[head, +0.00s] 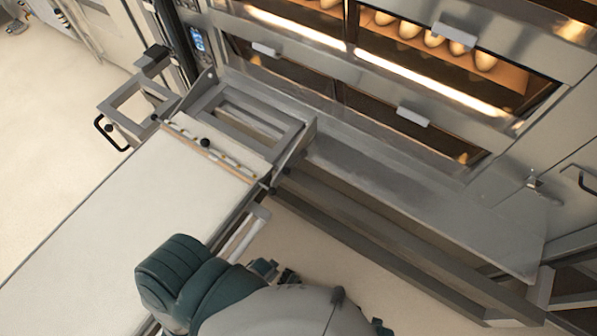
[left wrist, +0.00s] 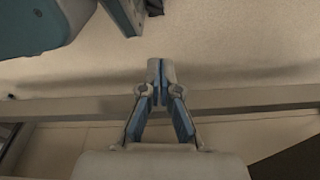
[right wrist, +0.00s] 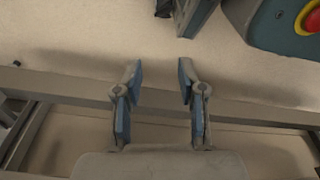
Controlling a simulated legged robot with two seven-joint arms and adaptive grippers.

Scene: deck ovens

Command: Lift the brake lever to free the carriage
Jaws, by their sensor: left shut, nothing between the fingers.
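The carriage (head: 171,128), a grey metal frame with a long pale belt, stands against the front of the deck oven in the head view. A pale bar (head: 245,236) sticks out at the belt's right edge, and a black loop handle (head: 108,134) is at the frame's left. I cannot tell which part is the brake lever. My left gripper (left wrist: 161,66) is shut and empty in the left wrist view, above pale floor and a rail. My right gripper (right wrist: 159,70) is open and empty in the right wrist view. Neither gripper shows clearly in the head view.
The oven (head: 400,75) has lit decks with loaves behind glass. A steel ledge (head: 420,200) and lower rails run along its front to the right. A control display (head: 198,40) is at its left. Open floor (head: 50,130) lies left of the carriage.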

